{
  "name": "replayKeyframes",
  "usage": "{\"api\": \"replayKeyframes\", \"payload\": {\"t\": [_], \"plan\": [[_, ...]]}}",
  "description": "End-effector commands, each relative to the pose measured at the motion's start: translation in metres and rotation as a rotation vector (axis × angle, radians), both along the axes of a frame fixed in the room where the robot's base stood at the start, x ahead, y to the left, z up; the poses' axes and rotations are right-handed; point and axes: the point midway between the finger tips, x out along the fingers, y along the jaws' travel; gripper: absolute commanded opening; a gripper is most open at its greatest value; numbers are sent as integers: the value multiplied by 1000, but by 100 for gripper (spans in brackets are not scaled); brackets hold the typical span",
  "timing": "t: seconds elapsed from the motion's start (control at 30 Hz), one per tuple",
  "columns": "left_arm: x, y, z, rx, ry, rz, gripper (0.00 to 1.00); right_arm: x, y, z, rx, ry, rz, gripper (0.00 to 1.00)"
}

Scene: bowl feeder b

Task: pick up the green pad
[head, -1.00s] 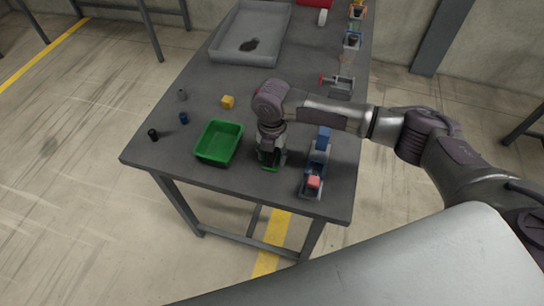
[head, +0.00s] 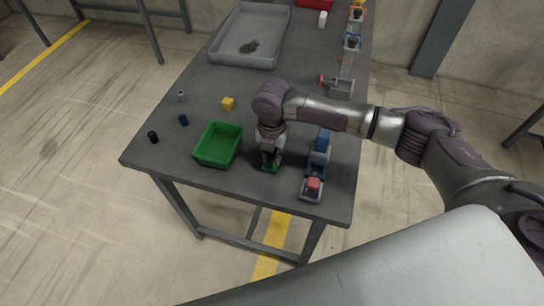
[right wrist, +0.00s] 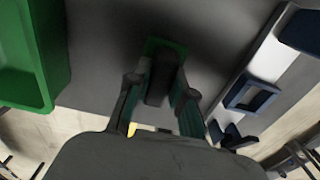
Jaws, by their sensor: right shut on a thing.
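In the head view, my right gripper (head: 271,163) points down at the table just right of the green tray. A bit of green shows at its fingertips there. The gripper is shut on the pad. Whether the pad is clear of the tabletop, I cannot tell. My left gripper is not in view.
A green tray (head: 238,148) stands close left of the gripper. A grey and blue fixture with a red button (head: 313,183) stands close right. A yellow block (head: 228,103), small dark cylinders (head: 153,137) and a large grey tray (head: 216,53) are farther off. The table's front edge is near.

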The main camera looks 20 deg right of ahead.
Motion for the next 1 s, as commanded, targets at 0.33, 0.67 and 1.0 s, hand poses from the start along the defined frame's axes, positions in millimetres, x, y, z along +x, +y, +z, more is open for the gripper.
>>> {"api": "replayKeyframes", "payload": {"t": [0.33, 0.67, 1.0], "plan": [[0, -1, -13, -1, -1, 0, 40, -2, 31, 50, 5, -5, 7, 0], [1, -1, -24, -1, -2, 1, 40, -8, 97, 90, 3, -2, 3, 0], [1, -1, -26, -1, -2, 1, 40, -9, 117, 103, 1, -1, -2, 0]]}}
